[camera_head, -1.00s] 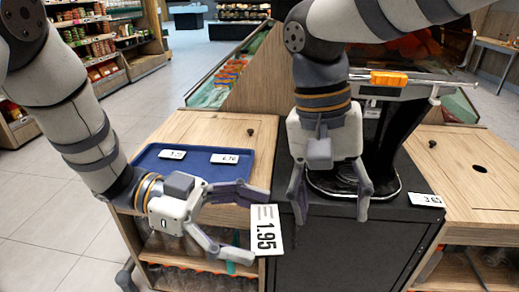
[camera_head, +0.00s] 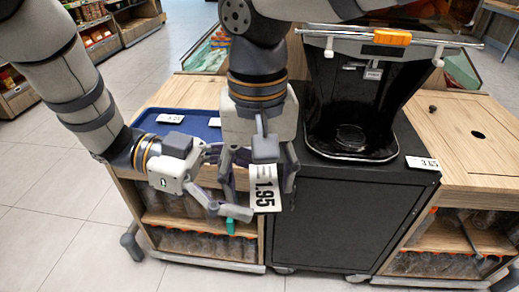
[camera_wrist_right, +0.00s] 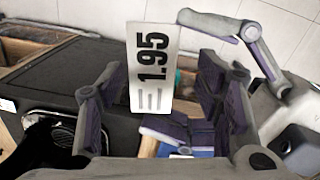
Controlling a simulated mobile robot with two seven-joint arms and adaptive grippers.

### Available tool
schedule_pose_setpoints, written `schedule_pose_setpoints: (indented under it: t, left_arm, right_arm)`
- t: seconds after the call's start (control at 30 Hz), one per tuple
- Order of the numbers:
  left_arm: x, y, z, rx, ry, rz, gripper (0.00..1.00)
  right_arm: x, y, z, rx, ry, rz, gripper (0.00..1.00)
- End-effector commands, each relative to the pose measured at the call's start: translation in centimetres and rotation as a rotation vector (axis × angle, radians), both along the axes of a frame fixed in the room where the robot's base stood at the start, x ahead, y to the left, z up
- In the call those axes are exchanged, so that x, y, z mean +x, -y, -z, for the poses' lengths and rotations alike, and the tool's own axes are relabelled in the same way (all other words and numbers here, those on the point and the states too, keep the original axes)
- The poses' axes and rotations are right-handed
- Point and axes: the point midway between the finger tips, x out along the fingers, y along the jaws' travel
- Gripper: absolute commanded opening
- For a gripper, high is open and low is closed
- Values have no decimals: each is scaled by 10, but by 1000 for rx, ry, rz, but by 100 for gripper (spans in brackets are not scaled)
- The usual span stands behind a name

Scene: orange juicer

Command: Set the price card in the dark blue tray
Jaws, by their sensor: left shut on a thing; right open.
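The white price card (camera_head: 265,192) reading 1.95 hangs upright in front of the counter. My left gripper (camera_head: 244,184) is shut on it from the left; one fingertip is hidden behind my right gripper. My right gripper (camera_head: 259,188) is open around the card, pointing down. In the right wrist view the card (camera_wrist_right: 153,68) stands between its open fingers, and I cannot tell whether they touch it. The dark blue tray (camera_head: 196,130) lies on the wooden counter behind my grippers, partly hidden. Two small price cards (camera_head: 170,118) lie in it.
A black juicer (camera_head: 350,120) with an orange part on top stands on a black cabinet (camera_head: 335,225) to the right. Another price card (camera_head: 422,163) is on the cabinet's edge. Shelves with clear bottles (camera_head: 200,242) are below the counter.

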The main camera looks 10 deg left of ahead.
Motion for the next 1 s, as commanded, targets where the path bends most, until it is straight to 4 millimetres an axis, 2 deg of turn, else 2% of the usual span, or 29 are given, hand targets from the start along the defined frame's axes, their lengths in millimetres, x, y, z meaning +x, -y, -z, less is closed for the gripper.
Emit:
schedule_pose_setpoints:
  t: [0.27, 0.37, 0.5, 0.63, 0.67, 0.73, 0.77, 1.0]
  left_arm:
    - [0, 0, -1, 0, 1, 0, 55]
    - [0, 0, 0, 0, 1, 0, 55]
    - [0, 0, -1, -1, 1, 0, 56]
    - [0, 1, -1, -3, 2, 0, 56]
    - [0, 1, -1, -3, 2, 0, 81]
    - [0, 1, -1, -2, 2, 0, 97]
    - [0, 1, -1, -2, 2, 0, 100]
    - [0, 0, -1, -1, 1, 0, 100]
  right_arm:
    - [0, 0, 3, 0, 1, 1, 59]
    - [0, 0, 3, 0, 1, 1, 41]
    - [0, -1, 3, 2, 1, 1, 9]
    - [-1, -2, 3, 5, 0, 0, 9]
    - [-1, -2, 3, 5, 0, -1, 9]
    - [-1, -2, 3, 5, 0, -1, 9]
    - [-1, -2, 3, 5, 0, -1, 8]
    - [0, -1, 3, 2, 0, 1, 8]
